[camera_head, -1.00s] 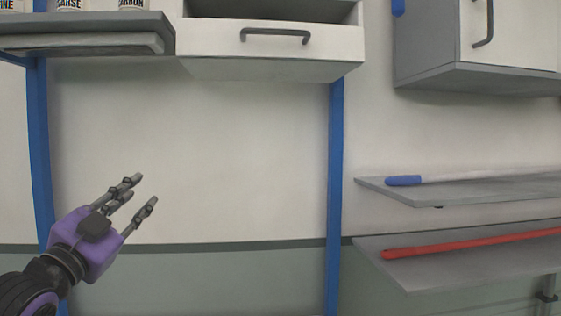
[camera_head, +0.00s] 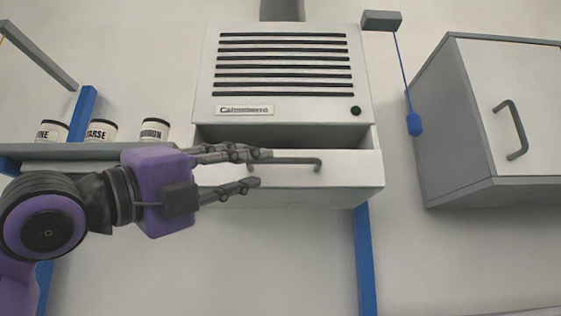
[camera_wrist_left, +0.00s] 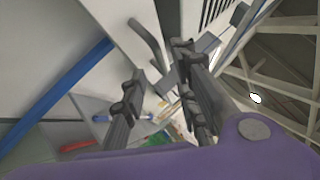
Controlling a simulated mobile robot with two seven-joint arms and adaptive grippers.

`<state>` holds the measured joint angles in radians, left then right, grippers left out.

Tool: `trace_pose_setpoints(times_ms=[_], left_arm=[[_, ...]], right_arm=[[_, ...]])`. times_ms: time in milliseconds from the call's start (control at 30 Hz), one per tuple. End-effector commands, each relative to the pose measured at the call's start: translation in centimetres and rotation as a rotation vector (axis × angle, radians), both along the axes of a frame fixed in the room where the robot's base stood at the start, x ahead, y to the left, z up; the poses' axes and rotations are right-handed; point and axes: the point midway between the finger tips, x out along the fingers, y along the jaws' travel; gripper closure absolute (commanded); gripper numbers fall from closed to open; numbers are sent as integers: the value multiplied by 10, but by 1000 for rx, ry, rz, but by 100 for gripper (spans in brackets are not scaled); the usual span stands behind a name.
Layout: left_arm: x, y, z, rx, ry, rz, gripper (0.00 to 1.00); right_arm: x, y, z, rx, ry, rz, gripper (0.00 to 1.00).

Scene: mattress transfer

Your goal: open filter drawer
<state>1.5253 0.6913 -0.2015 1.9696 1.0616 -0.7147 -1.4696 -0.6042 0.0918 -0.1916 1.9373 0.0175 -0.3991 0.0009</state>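The filter drawer (camera_head: 345,170) is the white box front under the vented white unit (camera_head: 284,75) in the head view. A dark gap shows above its front, so it stands partly pulled out. Its grey bar handle (camera_head: 300,161) runs across the front; the left end is partly hidden by my fingers. My left gripper (camera_head: 258,168) is open, its fingertips at the handle's left end, one finger above and one below. In the left wrist view the handle (camera_wrist_left: 147,42) shows ahead between the spread fingers (camera_wrist_left: 160,75); I cannot tell whether they touch it. My right gripper is out of view.
Several labelled jars (camera_head: 101,131) stand on a grey shelf (camera_head: 80,152) behind my left arm. A wall cabinet (camera_head: 470,120) is at the right, with a blue pull (camera_head: 414,124) on a cord beside it. The wall beneath the drawer is clear.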

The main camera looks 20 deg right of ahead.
Motion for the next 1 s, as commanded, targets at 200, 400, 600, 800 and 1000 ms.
trace_pose_setpoints(times_ms=[200, 400, 600, 800, 1000], left_arm=[[7, -29, 18, -2, -5, -4, 72], [20, -52, 28, -3, -4, -2, 72], [27, -62, 30, -1, -3, 1, 72], [28, -62, 29, -1, 0, 0, 72], [28, -62, 29, -1, 0, 0, 94]], right_arm=[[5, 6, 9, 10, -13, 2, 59], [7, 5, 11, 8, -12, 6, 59], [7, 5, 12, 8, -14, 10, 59], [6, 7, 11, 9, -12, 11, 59], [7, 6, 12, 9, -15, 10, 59]])
